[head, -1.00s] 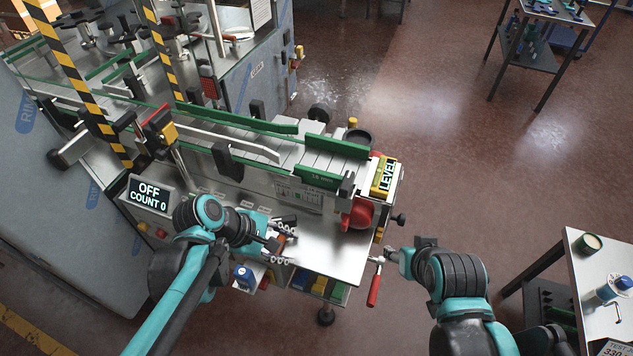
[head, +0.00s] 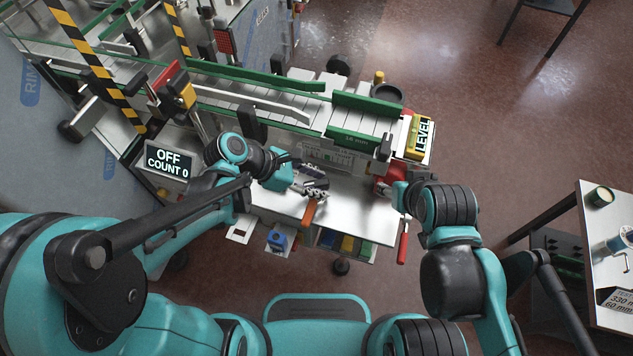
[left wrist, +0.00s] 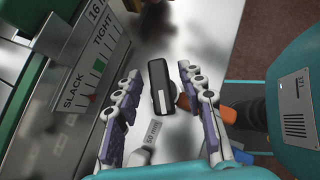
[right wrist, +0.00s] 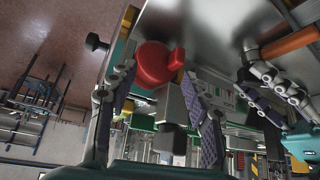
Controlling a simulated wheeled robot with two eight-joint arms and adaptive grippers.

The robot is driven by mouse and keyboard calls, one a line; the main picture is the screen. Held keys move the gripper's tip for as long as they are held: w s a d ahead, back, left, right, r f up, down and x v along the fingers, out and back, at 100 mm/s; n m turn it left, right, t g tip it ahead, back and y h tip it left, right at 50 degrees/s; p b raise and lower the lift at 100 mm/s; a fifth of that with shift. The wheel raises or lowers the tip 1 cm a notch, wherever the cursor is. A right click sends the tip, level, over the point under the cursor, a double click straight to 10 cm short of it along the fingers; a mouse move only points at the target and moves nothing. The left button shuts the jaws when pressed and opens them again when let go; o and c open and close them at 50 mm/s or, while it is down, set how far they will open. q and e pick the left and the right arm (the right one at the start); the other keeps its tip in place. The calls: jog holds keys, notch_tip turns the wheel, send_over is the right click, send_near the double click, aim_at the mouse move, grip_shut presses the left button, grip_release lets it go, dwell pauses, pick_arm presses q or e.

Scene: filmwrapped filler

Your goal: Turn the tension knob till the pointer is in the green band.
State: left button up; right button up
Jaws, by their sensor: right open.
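A red knob (right wrist: 155,62) with a raised grip shows in the right wrist view, at the conveyor's end. It is between the fingers of my right gripper (right wrist: 160,95), beyond a grey block; I cannot make out contact. In the head view my right gripper is mostly hidden by its own arm, beside the red knob (head: 382,190). My left gripper (left wrist: 155,85) is open above a black piece (left wrist: 160,88) with a white stripe.
An orange-handled tool (head: 309,212) lies on the steel table (head: 345,215) below my left gripper. A red handle (head: 402,245) hangs by the table's right corner. A yellow LEVEL box (head: 420,137) is at the conveyor's end. The display (head: 167,162) reads OFF, COUNT 0.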

pick_arm(q)
grip_shut()
dwell(0.3)
jog(key=m+g, duration=0.2)
jog(key=m, duration=0.1)
jog(key=shift+b, duration=0.4)
jog(key=m+g, duration=0.2)
jog(key=shift+m, duration=0.4)
jog(key=shift+m+g+y+b, duration=0.3)
jog(key=shift+m+g+y, duration=0.2)
jog(key=shift+m+g, duration=0.65)
jog(key=shift+m+g+y, duration=0.5)
jog(key=shift+m+g, duration=0.25)
jog(key=shift+m, duration=0.6)
